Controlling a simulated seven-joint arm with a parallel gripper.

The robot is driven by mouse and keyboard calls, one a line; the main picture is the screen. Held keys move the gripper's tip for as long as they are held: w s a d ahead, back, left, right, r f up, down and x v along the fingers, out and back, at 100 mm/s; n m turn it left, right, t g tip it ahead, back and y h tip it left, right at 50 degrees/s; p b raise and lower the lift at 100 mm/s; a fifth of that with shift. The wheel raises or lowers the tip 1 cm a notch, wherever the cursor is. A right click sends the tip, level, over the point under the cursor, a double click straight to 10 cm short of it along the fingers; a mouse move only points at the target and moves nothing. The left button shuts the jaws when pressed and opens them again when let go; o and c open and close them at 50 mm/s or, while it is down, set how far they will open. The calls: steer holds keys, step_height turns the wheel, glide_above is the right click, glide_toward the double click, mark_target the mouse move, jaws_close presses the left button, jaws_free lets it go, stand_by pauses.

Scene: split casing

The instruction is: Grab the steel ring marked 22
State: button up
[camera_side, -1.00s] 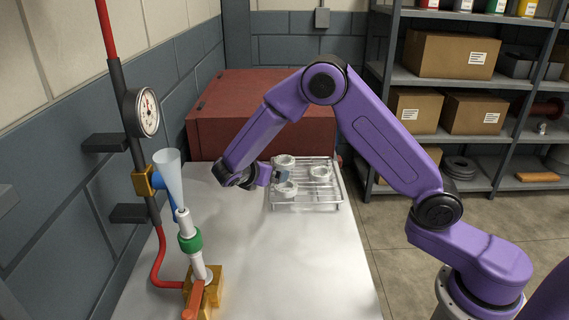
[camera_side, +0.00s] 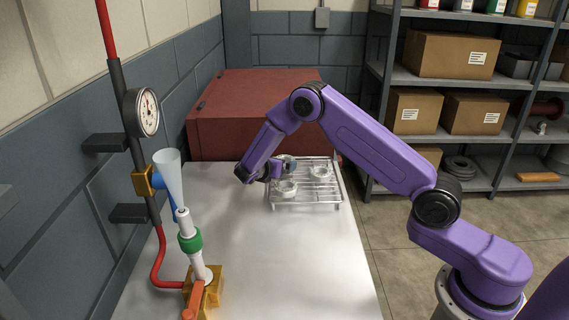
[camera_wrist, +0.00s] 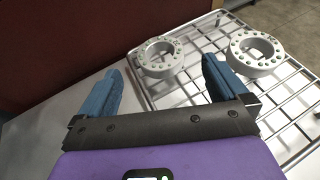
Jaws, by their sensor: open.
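Pale grey-white rings lie on a wire rack. In the wrist view, one ring (camera_wrist: 160,57) lies just beyond my fingertips, roughly between them, and a second ring (camera_wrist: 254,53) lies to the right, outside the right finger. The side view shows a near ring (camera_side: 286,188), a right ring (camera_side: 320,171) and a back one partly hidden by my gripper. Both rings in the wrist view have dark dots around the top face; I cannot read any number. My gripper (camera_wrist: 163,66) is open, its blue fingers apart with nothing held.
The wire rack (camera_side: 333,190) stands on the white table (camera_side: 300,270). A dark red box (camera_side: 220,130) is close behind it. A pipe stand with gauge (camera_side: 147,112), funnel and green-collared fitting (camera_side: 190,242) is at left.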

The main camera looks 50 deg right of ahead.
mark_target(287, 158)
steer(key=shift+x, duration=3.15)
steer(key=c, duration=1.4)
steer(key=shift+r, duration=0.1)
